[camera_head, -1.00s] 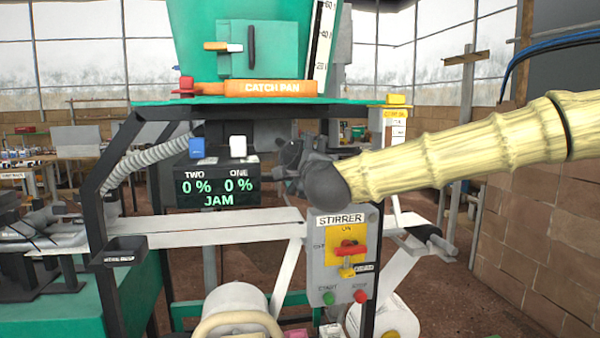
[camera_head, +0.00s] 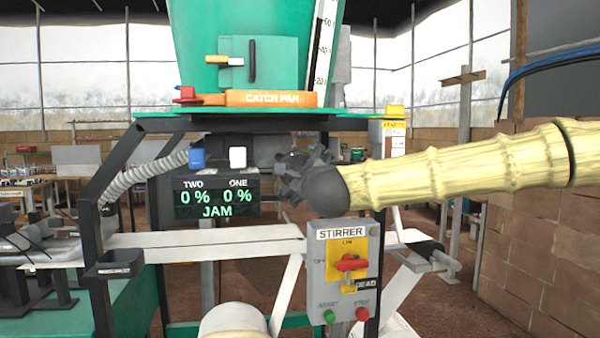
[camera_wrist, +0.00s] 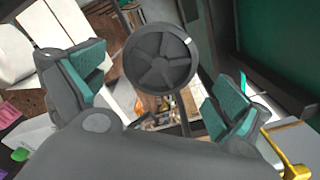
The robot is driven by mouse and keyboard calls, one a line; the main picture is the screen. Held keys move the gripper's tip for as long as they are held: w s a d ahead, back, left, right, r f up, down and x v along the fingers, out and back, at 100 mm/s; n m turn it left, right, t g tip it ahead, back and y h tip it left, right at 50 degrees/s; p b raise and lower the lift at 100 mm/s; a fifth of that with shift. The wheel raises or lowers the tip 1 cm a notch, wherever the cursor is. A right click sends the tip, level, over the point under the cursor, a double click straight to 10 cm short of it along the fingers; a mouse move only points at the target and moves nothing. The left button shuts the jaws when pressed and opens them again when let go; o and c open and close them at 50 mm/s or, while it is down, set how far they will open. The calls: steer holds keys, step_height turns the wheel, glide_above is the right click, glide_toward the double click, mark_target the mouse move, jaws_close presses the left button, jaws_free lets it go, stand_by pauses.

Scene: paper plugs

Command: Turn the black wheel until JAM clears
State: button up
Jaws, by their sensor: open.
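The black wheel (camera_wrist: 160,58) shows in the wrist view as a dark spoked disc with a white mark on its upper right rim. My gripper (camera_wrist: 155,82) is open, with one teal-padded finger on each side of the wheel in the picture. The fingers look apart from the rim, and I cannot tell the depth between them. In the head view my gripper (camera_head: 303,176) is to the right of the display, and I cannot make out the wheel there. The display (camera_head: 216,194) reads 0 % under TWO, 0 % under ONE, and JAM below.
The STIRRER box (camera_head: 343,270) with a red switch and green and red buttons hangs below my gripper. The orange catch pan (camera_head: 271,98) is above. A white band (camera_head: 200,243) runs across below.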

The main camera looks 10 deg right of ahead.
steer(key=shift+w+a, duration=0.1)
steer(key=shift+w, duration=1.8)
steer(key=shift+c, duration=0.2)
steer(key=c, duration=0.8)
steer(key=shift+c, duration=0.2)
steer(key=o, duration=0.9)
steer(key=shift+s, duration=0.15)
steer(key=shift+s+b, duration=0.35)
steer(key=shift+s, duration=1.55)
